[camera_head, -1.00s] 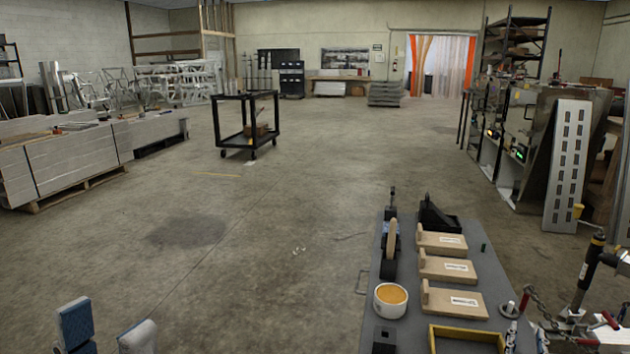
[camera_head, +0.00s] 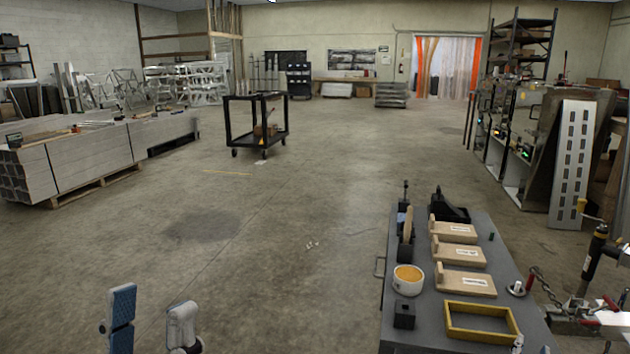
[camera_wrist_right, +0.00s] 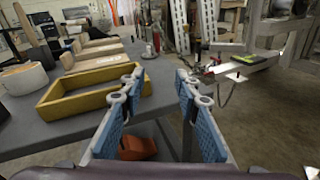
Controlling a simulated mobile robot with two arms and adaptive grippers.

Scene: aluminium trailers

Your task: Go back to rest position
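My left gripper (camera_head: 152,299) shows at the bottom left of the head view. Its two fingers, one with a blue ribbed pad, stand upright and apart, with only bare floor visible between them. My right gripper (camera_wrist_right: 159,76) fills the lower middle of the right wrist view. Its blue-padded fingers are apart and nothing is held between them. It points over the near edge of the grey table (camera_head: 448,325), just right of the yellow frame (camera_wrist_right: 91,93).
The table holds several wooden blocks (camera_head: 464,284), a white bowl (camera_head: 408,279) and a black box (camera_head: 404,316). A clamp fixture (camera_head: 596,318) stands right of it. A black cart (camera_head: 256,125) and stacked profiles (camera_head: 72,165) are farther off. The middle floor is open.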

